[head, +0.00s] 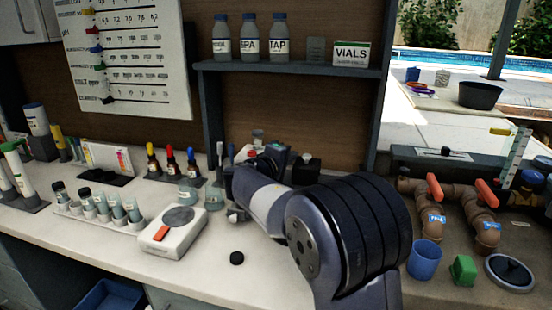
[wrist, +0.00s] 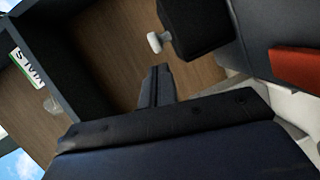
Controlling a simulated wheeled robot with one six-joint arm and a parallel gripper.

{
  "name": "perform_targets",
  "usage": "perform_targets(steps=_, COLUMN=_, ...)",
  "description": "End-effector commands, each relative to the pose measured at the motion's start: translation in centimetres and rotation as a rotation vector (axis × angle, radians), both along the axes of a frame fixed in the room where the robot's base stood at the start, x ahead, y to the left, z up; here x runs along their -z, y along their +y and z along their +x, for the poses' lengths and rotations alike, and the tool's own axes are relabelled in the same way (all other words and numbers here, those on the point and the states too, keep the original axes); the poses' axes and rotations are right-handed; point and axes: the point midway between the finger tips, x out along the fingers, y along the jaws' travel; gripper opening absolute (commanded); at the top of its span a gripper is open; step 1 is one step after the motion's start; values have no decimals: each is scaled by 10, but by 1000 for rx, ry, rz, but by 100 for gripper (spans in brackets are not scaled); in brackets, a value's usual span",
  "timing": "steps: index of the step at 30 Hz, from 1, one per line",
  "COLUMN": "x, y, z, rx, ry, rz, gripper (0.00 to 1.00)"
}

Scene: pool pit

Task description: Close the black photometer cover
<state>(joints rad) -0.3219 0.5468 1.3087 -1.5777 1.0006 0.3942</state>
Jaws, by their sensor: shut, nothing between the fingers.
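The black photometer cover (wrist: 192,27) shows at the top of the wrist view, with a white knob (wrist: 154,42) on its edge. It adjoins the grey photometer body (wrist: 262,35), which carries an orange-red patch. In the head view the black cover (head: 308,168) shows behind my arm, and most of the photometer is hidden by the arm. How far the cover is open is hard to tell. My gripper (wrist: 160,72) is shut and empty. In the wrist view its fingers are apart from the cover and knob, with the wooden back panel beyond them.
Dropper bottles (head: 171,160) stand behind. A shelf (head: 290,68) with bottles and a VIALS box (head: 351,53) hangs above. The front counter is mostly clear.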

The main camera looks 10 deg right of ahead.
Motion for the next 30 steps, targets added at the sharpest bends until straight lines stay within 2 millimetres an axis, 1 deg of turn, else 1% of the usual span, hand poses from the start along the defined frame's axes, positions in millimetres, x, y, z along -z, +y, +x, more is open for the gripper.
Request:
perform_targets(steps=1, x=1, y=-6, z=0, rx=2, ry=2, rz=0, gripper=0)
perform_targets(steps=4, x=3, y=-11, z=1, rx=1, ry=0, rz=0, gripper=0)
perform_targets(steps=16, x=4, y=-14, z=1, rx=0, ry=1, rz=1, gripper=0)
perform_targets(steps=19, x=6, y=-19, z=-1, rx=1, ry=0, rz=1, gripper=0)
perform_targets(steps=23, x=9, y=-37, z=-9, rx=4, ry=-2, rz=3, gripper=0)
perform_targets(steps=30, x=9, y=-82, z=-27, rx=6, ry=-3, rz=2, gripper=0)
